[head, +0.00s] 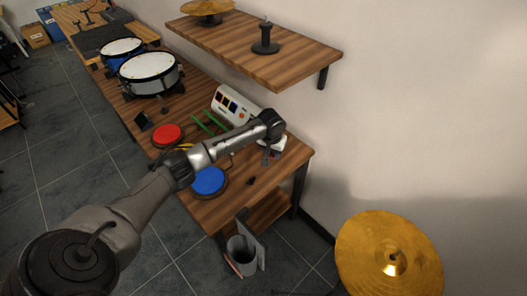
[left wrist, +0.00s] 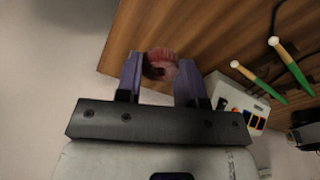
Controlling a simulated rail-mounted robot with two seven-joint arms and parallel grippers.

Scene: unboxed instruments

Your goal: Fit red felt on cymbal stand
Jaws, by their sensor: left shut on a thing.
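The red felt (left wrist: 162,57) is a small, fuzzy reddish piece between the purple fingers of my left gripper (left wrist: 160,80) in the left wrist view. A dark patch shows at its near side. In the head view, my left gripper (head: 266,158) is low over the near right end of the workbench, and the felt cannot be made out there. A small black stand with a round base and a short post (head: 265,40) stands upright on the wall shelf, with no cymbal on it, well above and apart from the gripper. My right gripper is out of view.
The wall shelf (head: 290,65) juts out above the workbench (head: 243,200). A white device with coloured pads (head: 231,104), green sticks (head: 204,125), a red pad (head: 167,134), a blue pad (head: 208,181) and drums (head: 150,66) occupy the bench. A large cymbal (head: 365,270) is at lower right.

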